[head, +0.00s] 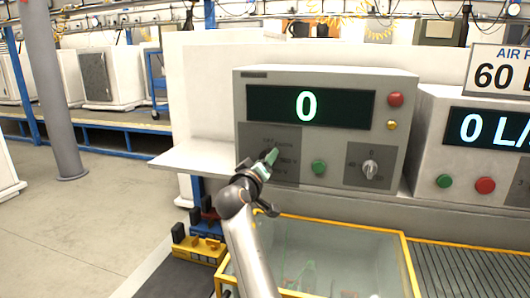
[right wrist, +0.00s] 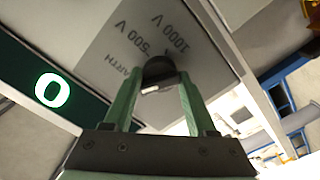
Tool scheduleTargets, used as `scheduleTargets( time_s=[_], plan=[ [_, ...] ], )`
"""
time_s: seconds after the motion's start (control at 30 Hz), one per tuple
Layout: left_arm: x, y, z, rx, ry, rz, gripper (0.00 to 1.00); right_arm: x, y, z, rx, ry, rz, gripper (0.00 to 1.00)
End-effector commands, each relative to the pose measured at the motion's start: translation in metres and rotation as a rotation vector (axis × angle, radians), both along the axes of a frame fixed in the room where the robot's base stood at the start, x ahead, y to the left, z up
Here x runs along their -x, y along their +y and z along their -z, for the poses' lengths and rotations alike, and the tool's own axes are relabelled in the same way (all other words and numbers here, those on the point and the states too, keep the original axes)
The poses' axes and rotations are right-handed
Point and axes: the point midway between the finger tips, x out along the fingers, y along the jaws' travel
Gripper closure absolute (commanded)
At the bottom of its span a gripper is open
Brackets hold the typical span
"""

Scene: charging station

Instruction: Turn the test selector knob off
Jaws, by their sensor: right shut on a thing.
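The test selector knob is a dark round knob (right wrist: 159,70) on a grey dial panel (right wrist: 118,52) in the right wrist view. A short white mark shows on its lower side, and the labels EARTH, 500 V and 1000 V are printed beside it. I cannot tell which setting the mark points at. My right gripper (right wrist: 159,84) has its two green fingers on either side of the knob, shut on it. In the head view the right gripper (head: 270,157) covers the knob at the left dial panel of the grey tester (head: 325,76). My left gripper is in neither view.
The tester's display (head: 345,107) reads 0. Red (head: 395,99), yellow (head: 391,125) and green (head: 319,167) buttons and a second knob (head: 370,169) sit on its face. A yellow-edged clear bin (head: 405,262) is below. An air flow unit (head: 425,120) stands at right.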

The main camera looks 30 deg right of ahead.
Motion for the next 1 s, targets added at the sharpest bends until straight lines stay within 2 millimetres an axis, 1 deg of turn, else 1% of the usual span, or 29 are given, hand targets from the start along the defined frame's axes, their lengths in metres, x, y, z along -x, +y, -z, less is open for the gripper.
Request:
scheduleTargets(
  time_s=[0.03,0.3,0.6,1.0],
  plan=[
    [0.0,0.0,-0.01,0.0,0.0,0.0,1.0,0.0,0.0,-0.004,0.029,0.035,0.001,0.99],
    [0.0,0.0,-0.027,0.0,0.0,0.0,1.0,0.0,0.0,-0.003,0.165,0.192,0.001,0.99],
    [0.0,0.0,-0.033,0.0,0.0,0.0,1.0,0.0,0.0,-0.001,0.253,0.297,0.001,0.99],
    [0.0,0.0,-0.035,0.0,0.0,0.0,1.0,0.0,0.0,0.0,0.282,0.329,0.001,0.98]
  ],
)
